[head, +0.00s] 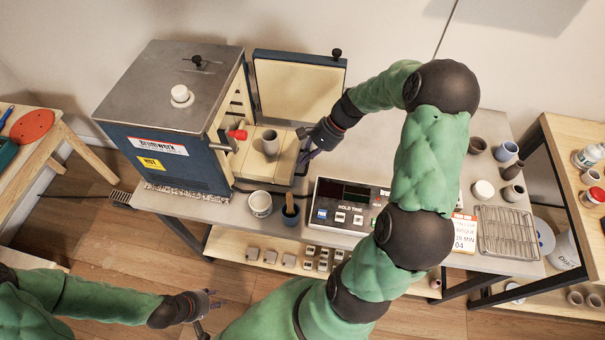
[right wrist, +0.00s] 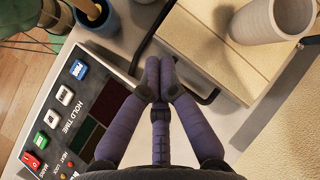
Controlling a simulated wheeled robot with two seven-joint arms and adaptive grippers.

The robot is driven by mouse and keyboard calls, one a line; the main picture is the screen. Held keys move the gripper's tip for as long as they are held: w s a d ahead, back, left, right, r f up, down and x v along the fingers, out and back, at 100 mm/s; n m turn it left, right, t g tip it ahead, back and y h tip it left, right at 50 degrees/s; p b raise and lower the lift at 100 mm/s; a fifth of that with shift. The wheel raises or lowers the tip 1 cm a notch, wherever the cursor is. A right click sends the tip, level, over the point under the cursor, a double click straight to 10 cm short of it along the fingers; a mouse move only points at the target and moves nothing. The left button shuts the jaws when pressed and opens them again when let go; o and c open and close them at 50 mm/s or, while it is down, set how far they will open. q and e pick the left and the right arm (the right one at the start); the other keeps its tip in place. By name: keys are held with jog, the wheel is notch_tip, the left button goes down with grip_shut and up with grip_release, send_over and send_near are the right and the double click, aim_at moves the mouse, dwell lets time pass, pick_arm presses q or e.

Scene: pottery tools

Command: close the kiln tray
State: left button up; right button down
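The kiln (head: 175,120) stands at the left of the table with its door (head: 298,88) swung open. Its pale tray (head: 258,170) is out in front of the opening and bears a grey cup (head: 270,143). The tray (right wrist: 185,35) and cup (right wrist: 275,18) also show in the right wrist view. My right gripper (head: 306,156) is at the tray's outer side. In the right wrist view its fingertips (right wrist: 160,78) are together, beside a dark handle (right wrist: 208,97); whether part of the handle is between them is hidden. My left gripper (head: 212,308) is open and empty, low, away from the table.
A white cup (head: 260,204) and a dark blue pot with a tool (head: 291,215) stand in front of the tray. A control box (head: 345,207) is to the right, partly behind my right arm. A wire rack (head: 507,232) and several small pots are farther right.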

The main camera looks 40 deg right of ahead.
aim_at(244, 163)
jog(key=s+d+m+t, duration=0.1)
jog(key=m, duration=0.3)
jog(key=s+d+f+m+t, duration=0.1)
jog(key=s+m+t, duration=0.1)
jog(key=m, duration=0.2)
jog(key=s+d+m+t, duration=0.1)
jog(key=s+m, duration=0.1)
jog(key=m, duration=0.2)
jog(key=shift+d+f+h+b, duration=0.3)
jog(key=shift+d+f+b, duration=0.05)
jog(key=shift+b, duration=0.05)
jog(key=shift+s+d+m+t, duration=0.15)
jog(key=shift+m+t, duration=0.15)
jog(key=shift+m, duration=0.4)
jog(key=shift+f, duration=0.15)
jog(key=b+x, duration=0.2)
jog(key=x, duration=0.8)
jog(key=shift+d, duration=0.1)
jog(key=shift+w, duration=0.2)
jog(key=w+a, duration=0.4)
jog(key=w, duration=0.1)
jog(key=w+a+b, duration=0.1)
jog(key=w+a, duration=0.3)
jog(key=w, duration=0.1)
jog(key=w+a, duration=0.4)
jog(key=shift+w+a+b, duration=0.4)
jog(key=shift+r, duration=0.4)
